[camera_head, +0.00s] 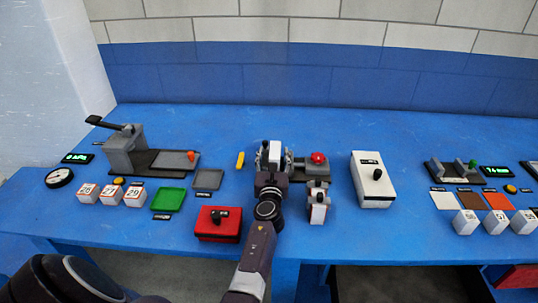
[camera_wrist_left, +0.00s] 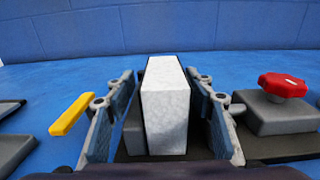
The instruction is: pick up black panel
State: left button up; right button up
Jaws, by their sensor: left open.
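My left gripper (camera_head: 270,153) is open above the middle of the blue table; its jaws also show in the left wrist view (camera_wrist_left: 164,110). An upright pale block (camera_wrist_left: 165,90) stands between its fingers, with visible gaps on both sides. A thin dark strip (camera_wrist_left: 143,105) runs along the block's left edge; I cannot tell whether it is the black panel. A dark grey flat plate (camera_head: 208,180) lies on the table to the left of the gripper. The gripper hides part of the block in the head view. My right gripper is not in view.
A red-button unit (camera_head: 318,161) stands just right of the gripper, and a yellow bar (camera_head: 240,160) lies to its left. A red box (camera_head: 218,224) and a white box (camera_head: 373,180) stand nearby. The blue table (camera_head: 300,120) is clear behind.

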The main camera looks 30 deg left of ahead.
pick_arm(q)
jog(key=shift+w+d, duration=0.1)
jog(key=shift+d+r, duration=0.15)
jog(key=shift+r, duration=0.1)
jog(key=shift+s+d+r, duration=0.15)
jog(key=shift+s+d, duration=0.05)
jog(key=shift+s, duration=0.05)
jog(key=shift+c, duration=2.5)
jog(key=shift+w+a, duration=0.1)
jog(key=shift+a, duration=0.05)
jog(key=shift+c, duration=1.4)
jog(key=c, duration=0.5)
jog(key=shift+r+p, duration=0.6)
jog(key=shift+p, duration=0.05)
notch_tip(320, 180, up, 11)
jog(key=p, duration=0.9)
notch_tip(320, 180, up, 8)
jog(key=p, duration=0.4)
send_over(275, 149)
jog(key=shift+f, duration=0.15)
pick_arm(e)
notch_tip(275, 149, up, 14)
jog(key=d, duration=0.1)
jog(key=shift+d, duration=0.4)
